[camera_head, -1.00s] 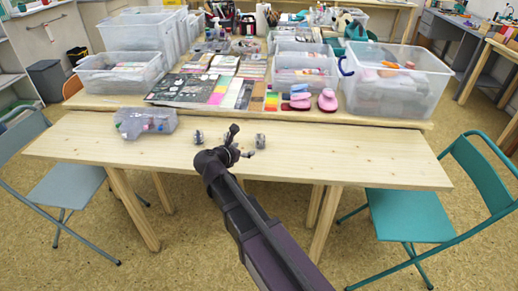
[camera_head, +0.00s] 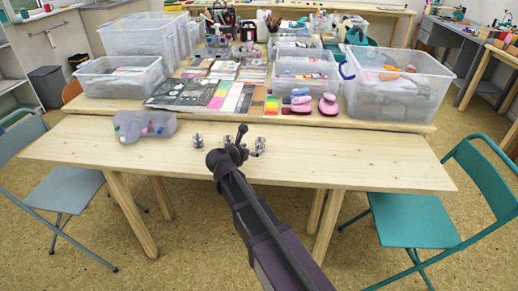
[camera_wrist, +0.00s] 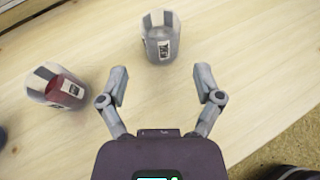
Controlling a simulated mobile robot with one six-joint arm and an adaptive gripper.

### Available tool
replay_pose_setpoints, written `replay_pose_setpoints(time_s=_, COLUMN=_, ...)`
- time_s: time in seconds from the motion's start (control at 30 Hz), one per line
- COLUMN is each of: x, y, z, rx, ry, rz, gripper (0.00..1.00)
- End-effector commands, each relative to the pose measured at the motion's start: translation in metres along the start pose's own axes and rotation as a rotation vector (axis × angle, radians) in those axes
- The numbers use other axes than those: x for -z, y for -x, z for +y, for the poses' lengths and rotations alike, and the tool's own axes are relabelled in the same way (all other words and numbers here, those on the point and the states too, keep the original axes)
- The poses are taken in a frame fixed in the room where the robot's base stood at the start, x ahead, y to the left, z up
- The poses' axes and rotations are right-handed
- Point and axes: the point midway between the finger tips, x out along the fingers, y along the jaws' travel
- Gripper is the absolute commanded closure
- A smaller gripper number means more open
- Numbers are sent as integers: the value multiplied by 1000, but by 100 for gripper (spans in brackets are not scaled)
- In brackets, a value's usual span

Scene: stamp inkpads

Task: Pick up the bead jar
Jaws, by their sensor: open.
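In the wrist view, one jar with pale grey contents (camera_wrist: 161,40) stands ahead of my gripper (camera_wrist: 161,84), roughly in line with the gap between the fingers. The other jar, with dark red contents (camera_wrist: 65,90), stands to the left, outside the left finger. My gripper is open and empty, touching neither jar. In the head view my gripper (camera_head: 242,141) is between the left jar (camera_head: 198,141) and the right jar (camera_head: 260,145). I cannot tell which is the bead jar.
A clear container with colourful items (camera_head: 144,126) lies at the left of the front table (camera_head: 360,162). The table's right side is clear. Behind are clear bins (camera_head: 395,95), paper sheets and pink punches (camera_head: 328,105). Chairs stand at both sides.

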Motion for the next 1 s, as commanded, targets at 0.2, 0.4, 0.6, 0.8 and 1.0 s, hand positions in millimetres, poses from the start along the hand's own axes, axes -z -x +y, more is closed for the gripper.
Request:
replay_pose_setpoints(time_s=0.2, x=1, y=-24, z=0, rx=1, ry=-2, rz=1, gripper=16)
replay_pose_setpoints(time_s=0.4, x=0, y=-27, z=0, rx=0, ry=-1, rz=1, gripper=16)
replay_pose_setpoints(time_s=0.6, x=0, y=-27, z=0, rx=0, ry=-1, rz=0, gripper=16)
replay_pose_setpoints(time_s=0.8, x=-1, y=-35, z=0, rx=1, ry=-1, rz=0, gripper=16)
replay_pose_setpoints(time_s=1.0, x=-4, y=-57, z=-1, rx=2, ry=-1, rz=0, gripper=16)
